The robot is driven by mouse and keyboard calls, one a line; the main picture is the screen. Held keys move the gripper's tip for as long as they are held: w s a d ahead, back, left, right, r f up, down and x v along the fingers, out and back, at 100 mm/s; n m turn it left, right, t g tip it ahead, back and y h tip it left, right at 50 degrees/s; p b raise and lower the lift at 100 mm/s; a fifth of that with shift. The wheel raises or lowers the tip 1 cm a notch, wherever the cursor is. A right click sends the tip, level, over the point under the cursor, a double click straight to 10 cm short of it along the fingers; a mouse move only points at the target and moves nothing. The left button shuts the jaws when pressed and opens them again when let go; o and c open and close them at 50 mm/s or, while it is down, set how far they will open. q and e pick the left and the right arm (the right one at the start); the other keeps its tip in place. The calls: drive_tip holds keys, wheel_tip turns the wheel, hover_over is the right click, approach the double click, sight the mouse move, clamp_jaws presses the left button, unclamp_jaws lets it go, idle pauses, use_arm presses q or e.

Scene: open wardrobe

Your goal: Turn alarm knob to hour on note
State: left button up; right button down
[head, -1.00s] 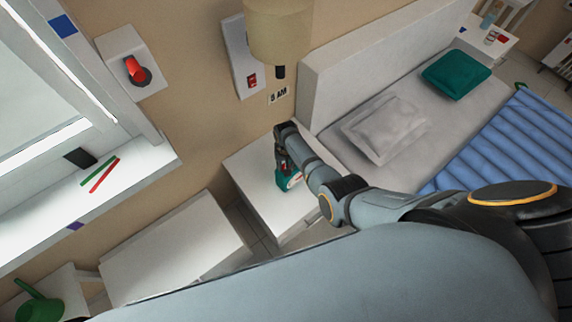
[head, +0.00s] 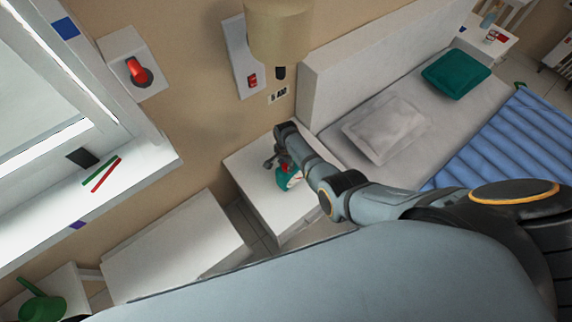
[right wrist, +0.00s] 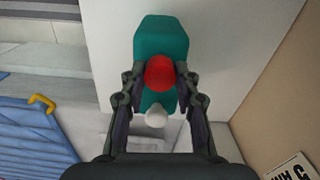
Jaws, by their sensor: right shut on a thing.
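A teal alarm clock (head: 288,183) stands on the white bedside table (head: 248,183). In the right wrist view the teal clock (right wrist: 160,32) carries a round red knob (right wrist: 160,73) and a small white knob (right wrist: 156,116). My right gripper (right wrist: 160,76) is above the clock, its fingers shut on the red knob from both sides. In the head view my right gripper (head: 283,157) partly covers the clock. A note (head: 278,94) ending in "AM" is on the wall; its digit is hard to read. It is cut off in the wrist view (right wrist: 292,169). My left gripper is out of view.
A lamp (head: 278,32) hangs over the note, beside a wall panel with a red switch (head: 252,81). The bed (head: 375,125) adjoins the table on the right. A red wall knob (head: 137,71) and windowsill (head: 130,190) are at left. The table around the clock is clear.

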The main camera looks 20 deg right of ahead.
sight(286, 166)
drive_tip(key=shift+m, duration=0.7)
drive_tip(key=c, duration=1)
unclamp_jaws()
drive_tip(key=shift+r, duration=0.1)
wheel_tip(286, 166, up, 12)
drive_tip(key=shift+f, duration=0.1)
